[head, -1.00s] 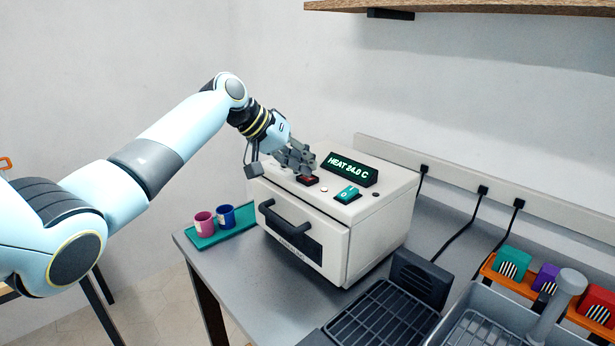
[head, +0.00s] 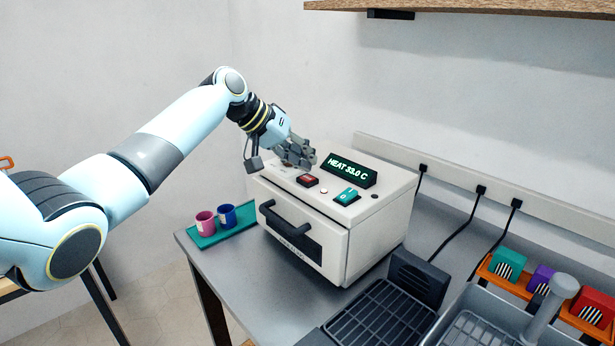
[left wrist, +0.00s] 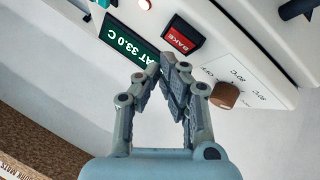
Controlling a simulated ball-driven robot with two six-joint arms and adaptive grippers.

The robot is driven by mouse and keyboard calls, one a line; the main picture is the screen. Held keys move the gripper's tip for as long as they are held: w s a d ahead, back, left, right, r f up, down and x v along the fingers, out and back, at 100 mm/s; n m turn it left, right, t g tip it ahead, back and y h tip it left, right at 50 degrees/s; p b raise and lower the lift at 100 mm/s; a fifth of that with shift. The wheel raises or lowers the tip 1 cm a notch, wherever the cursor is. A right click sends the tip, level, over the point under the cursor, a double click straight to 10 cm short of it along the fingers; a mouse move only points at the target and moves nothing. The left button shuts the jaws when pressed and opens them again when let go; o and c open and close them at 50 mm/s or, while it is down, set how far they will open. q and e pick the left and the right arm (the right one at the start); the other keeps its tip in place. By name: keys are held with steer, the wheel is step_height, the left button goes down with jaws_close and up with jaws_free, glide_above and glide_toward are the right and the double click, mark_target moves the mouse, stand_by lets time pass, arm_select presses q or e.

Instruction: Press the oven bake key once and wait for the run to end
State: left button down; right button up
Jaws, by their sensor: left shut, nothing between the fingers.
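The white oven (head: 325,195) stands on the grey table with its front door shut. Its display (head: 350,169) reads HEAT 33.0 C; the display (left wrist: 131,42) also shows in the left wrist view. The red BAKE key (head: 307,180) is on the oven's top; it shows in the left wrist view (left wrist: 183,36) too. My left gripper (head: 309,162) is shut and empty. It hovers over the oven top, behind the BAKE key and apart from it. In the left wrist view, its fingertips (left wrist: 175,62) are near the display and the key. My right gripper is not in view.
A brown dial (left wrist: 226,95) and a green rocker switch (head: 347,195) are on the oven top. A teal tray (head: 236,232) holds a pink and a blue cup left of the oven. A black rack (head: 385,312) and grey bin (head: 480,325) lie to the right.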

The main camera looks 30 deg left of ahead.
mark_target(306, 176)
arm_select(q)
steer(key=shift+r+p, duration=2.3)
steer(key=shift+r, duration=0.25)
steer(key=shift+f, duration=0.1)
